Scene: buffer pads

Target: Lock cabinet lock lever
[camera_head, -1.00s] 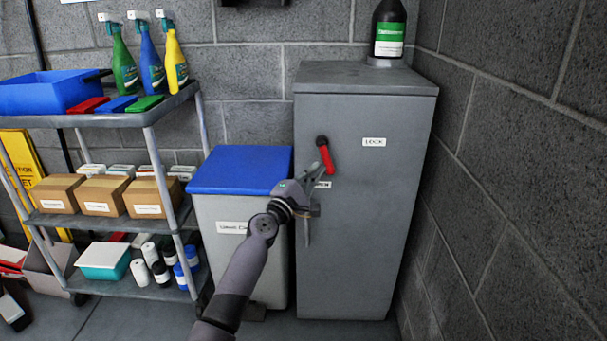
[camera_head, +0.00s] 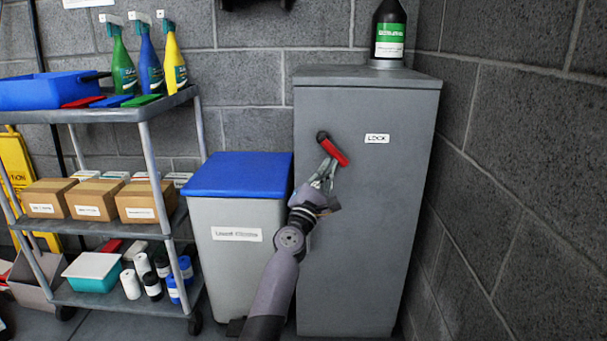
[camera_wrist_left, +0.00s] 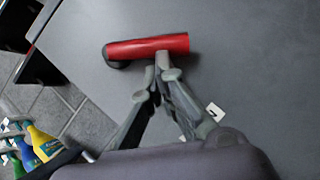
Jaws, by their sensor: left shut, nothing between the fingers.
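The grey cabinet (camera_head: 375,235) carries a red lock lever (camera_head: 334,152) on a black pivot at its upper left. The lever slants down to the right from the pivot, below and left of the LOCK label (camera_head: 377,138). My left gripper (camera_head: 328,168) is shut and empty, its tips at the lever's lower side. In the left wrist view the red lever (camera_wrist_left: 150,47) lies across the top, and a fingertip of the gripper (camera_wrist_left: 158,80) appears to touch its edge near the free end. The lower label on the door is mostly hidden behind the gripper.
A bin with a blue lid (camera_head: 238,174) stands left of the cabinet, close to my left arm. A shelf cart (camera_head: 125,228) with boxes and bottles is farther left. A dark bottle (camera_head: 389,35) stands on the cabinet. A block wall (camera_head: 520,180) is at the right.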

